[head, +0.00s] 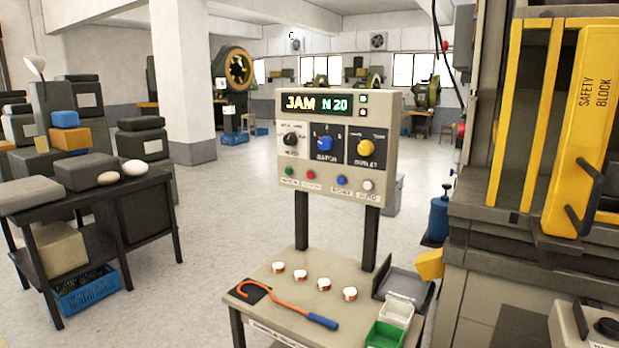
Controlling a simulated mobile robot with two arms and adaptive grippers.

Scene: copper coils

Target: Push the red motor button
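A beige control panel (384,140) stands on two dark posts at the back of a small table. A white button (368,185) is at the far right of that row. The labels under them are too small to read surely. Neither of my grippers is in view.
The small table (262,318) holds several copper coils (323,284), an orange hook with a blue handle (275,300), and white and green bins (385,335). A press with a yellow safety block (583,120) stands at right. A dark bench (150,180) is at left. Open floor lies between.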

